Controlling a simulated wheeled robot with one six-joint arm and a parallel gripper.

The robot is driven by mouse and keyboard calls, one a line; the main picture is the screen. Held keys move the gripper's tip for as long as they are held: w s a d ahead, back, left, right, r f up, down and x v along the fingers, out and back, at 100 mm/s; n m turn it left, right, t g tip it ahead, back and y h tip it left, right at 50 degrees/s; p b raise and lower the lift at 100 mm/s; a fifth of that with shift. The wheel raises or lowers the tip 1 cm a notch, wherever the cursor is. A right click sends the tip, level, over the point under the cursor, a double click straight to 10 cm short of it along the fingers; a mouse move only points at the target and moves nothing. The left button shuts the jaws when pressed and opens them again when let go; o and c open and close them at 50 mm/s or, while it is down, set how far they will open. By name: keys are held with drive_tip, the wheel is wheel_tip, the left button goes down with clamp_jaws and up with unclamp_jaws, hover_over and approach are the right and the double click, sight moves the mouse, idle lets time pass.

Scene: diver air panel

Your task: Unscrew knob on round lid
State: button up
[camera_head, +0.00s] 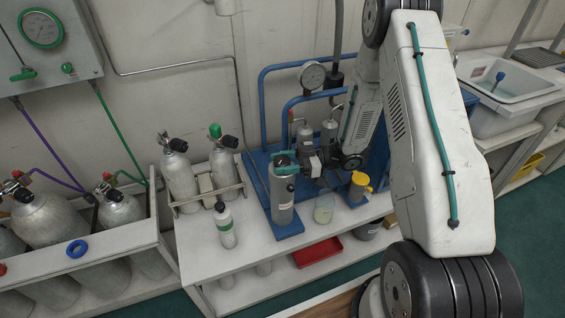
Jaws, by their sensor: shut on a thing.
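A grey upright cylinder (282,203) stands on a blue base at the front of the bench. Its round lid (285,170) has a green-teal rim and a dark middle. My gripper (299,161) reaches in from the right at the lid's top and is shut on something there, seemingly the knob. The knob itself is hidden by the fingers, so I cannot see its thread or how far it is turned. The lid appears seated on the cylinder.
A glass beaker (324,208) and a yellow-topped cup (359,187) stand right. Blue pipework with a gauge (312,76) rises behind. Gas cylinders (177,172) stand in a rack at left. A red tray (318,252) lies below.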

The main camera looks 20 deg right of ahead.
drive_tip(key=o, duration=1)
drive_tip(key=shift+a, duration=0.15)
drive_tip(key=shift+v, duration=4)
